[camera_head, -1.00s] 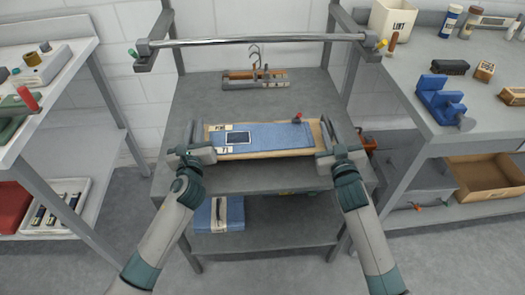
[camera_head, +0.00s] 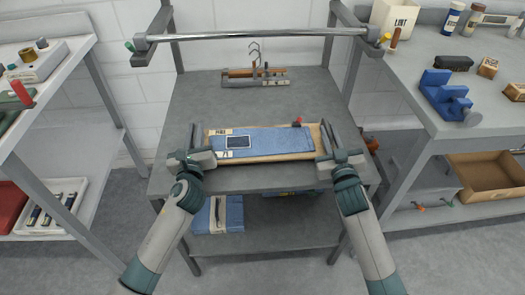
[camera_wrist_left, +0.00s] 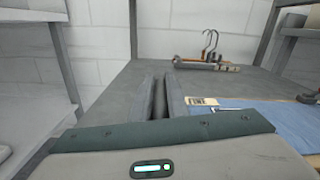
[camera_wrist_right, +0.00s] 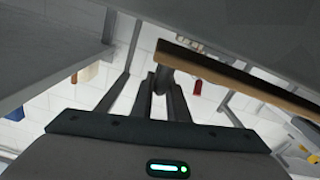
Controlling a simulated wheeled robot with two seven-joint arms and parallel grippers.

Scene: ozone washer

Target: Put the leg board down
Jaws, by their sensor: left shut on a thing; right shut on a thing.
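The leg board (camera_head: 262,158) is a flat wooden board with a blue denim piece (camera_head: 280,140) laid over it. It lies level above or on the front part of the grey cart top (camera_head: 200,105); I cannot tell whether it touches. My left gripper (camera_head: 193,150) is shut at its left end, and my right gripper (camera_head: 334,148) is shut at its right end. The right wrist view shows the board's wooden edge (camera_wrist_right: 240,82) beside the fingers (camera_wrist_right: 165,98). In the left wrist view the fingers (camera_wrist_left: 160,100) hide the grip.
A clamp-like hanger (camera_head: 255,76) lies at the back of the cart top. A metal bar (camera_head: 260,38) crosses above the cart. Side benches stand left (camera_head: 55,70) and right (camera_head: 480,125), the right one with a blue vise (camera_head: 445,95). A folded blue bundle (camera_head: 222,214) sits on the lower shelf.

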